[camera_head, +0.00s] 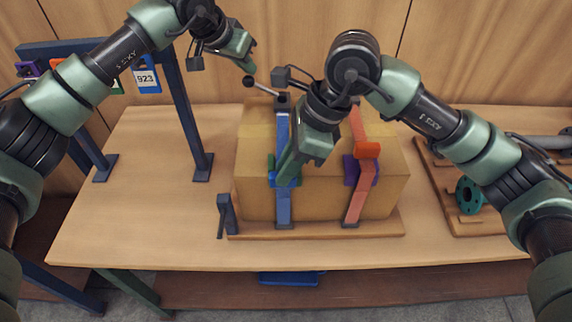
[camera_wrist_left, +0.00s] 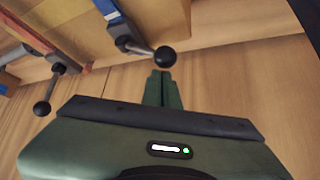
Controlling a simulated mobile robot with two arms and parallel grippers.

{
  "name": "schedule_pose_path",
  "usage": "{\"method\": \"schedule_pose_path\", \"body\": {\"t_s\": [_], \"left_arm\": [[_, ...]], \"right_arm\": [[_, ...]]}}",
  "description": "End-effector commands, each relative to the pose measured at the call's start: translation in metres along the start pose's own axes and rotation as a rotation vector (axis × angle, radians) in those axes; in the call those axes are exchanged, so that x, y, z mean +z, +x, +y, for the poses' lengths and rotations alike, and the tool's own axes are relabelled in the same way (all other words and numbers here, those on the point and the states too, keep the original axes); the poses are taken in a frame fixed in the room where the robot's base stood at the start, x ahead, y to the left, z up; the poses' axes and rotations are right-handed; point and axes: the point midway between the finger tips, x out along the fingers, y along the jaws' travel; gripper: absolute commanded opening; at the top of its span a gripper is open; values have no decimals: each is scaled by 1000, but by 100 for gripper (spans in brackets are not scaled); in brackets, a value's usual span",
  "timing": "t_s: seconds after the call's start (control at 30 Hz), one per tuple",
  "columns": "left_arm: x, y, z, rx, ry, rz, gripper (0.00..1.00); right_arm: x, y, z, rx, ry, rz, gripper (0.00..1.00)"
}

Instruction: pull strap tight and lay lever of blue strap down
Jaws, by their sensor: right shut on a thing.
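The blue strap (camera_head: 283,207) runs over the cardboard box (camera_head: 325,200). Its lever (camera_head: 265,89), with a black ball knob (camera_head: 249,81), sticks out up and left from the box's top rear. The knob (camera_wrist_left: 165,56) also shows in the left wrist view, just beyond my left gripper (camera_wrist_left: 161,74). That gripper's fingers are together with nothing seen between them; in the head view it (camera_head: 250,68) is just above the knob. My right gripper (camera_head: 283,182) is shut at the blue strap's front, by a blue buckle-like part; its fingers partly hide what it grips.
A red strap (camera_head: 357,203) crosses the box to the right; its lever knob (camera_wrist_left: 42,108) shows in the left wrist view. A dark blue frame (camera_head: 183,105) stands left. A board with a green flange (camera_head: 470,195) lies right. The table's left part is clear.

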Motion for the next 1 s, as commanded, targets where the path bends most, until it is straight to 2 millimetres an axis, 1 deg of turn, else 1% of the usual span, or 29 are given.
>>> {"method": "schedule_pose_path", "body": {"t_s": [0.57, 0.73, 1.0], "left_arm": [[12, 13, -1, 0, 1, -1, 0], [7, 8, -2, 0, 1, 0, 0], [-6, -10, -2, -1, 0, 1, 0]], "right_arm": [[1, 0, 2, 4, -3, -2, 7], [1, 0, 2, 4, -3, -2, 7], [1, 0, 2, 4, -3, -1, 7]]}}
